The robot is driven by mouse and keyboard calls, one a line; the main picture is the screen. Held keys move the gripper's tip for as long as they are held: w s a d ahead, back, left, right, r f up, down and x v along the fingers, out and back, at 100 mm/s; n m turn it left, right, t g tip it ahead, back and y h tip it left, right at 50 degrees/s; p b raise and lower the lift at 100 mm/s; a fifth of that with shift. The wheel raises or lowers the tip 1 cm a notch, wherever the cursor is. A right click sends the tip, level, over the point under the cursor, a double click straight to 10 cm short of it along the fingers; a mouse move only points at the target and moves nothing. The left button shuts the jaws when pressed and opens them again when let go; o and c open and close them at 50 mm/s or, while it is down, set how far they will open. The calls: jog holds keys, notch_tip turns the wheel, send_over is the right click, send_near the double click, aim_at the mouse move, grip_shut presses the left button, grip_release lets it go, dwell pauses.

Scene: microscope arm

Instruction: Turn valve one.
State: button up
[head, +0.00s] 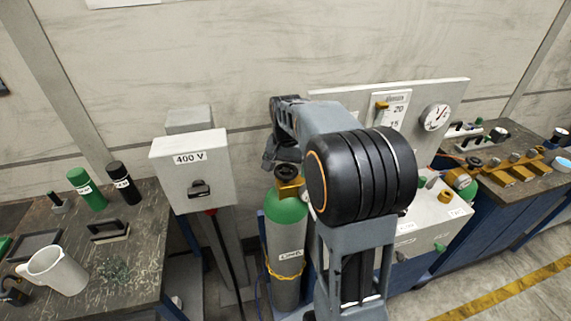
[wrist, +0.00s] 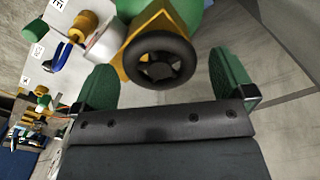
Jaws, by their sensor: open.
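A green-topped gas cylinder (head: 286,225) stands upright left of my arm in the head view. On its brass valve (head: 290,187) sits a black round handwheel (head: 287,171). In the wrist view the handwheel (wrist: 160,60) shows with its spokes, the brass valve body (wrist: 150,25) behind it. My gripper (wrist: 164,68) is open, its green fingers on either side of the wheel in the picture, with a visible gap on each side. I cannot tell whether the fingers are level with the wheel. In the head view my arm hides part of the gripper. No label "one" is readable.
A grey 400 V box (head: 190,170) stands left of the cylinder. A white panel with a gauge (head: 435,117) stands behind my arm. A left bench (head: 140,240) holds a jug (head: 55,270) and bottles. A right bench (head: 480,190) holds brass fittings. A chain (head: 284,276) rings the cylinder.

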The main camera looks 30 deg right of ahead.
notch_tip(320, 180, up, 14)
dwell(0.6)
jog(key=shift+f, duration=0.1)
jog(key=n+t, duration=0.2)
jog(key=n, duration=0.2)
send_over(284, 174)
notch_tip(284, 174, down, 7)
jog(key=shift+r, duration=0.15)
jog(key=s+a+f+n+t, duration=0.1)
jog(key=s+a+f+n, duration=0.1)
jog(key=s+a, duration=0.2)
jog(key=s+a+f+n+t, duration=0.1)
jog(key=s+a+f+n, duration=0.1)
jog(key=s, duration=0.9)
jog(key=shift+a+f+t, duration=0.4)
jog(key=shift+a+f, duration=0.4)
jog(key=shift+a, duration=0.35)
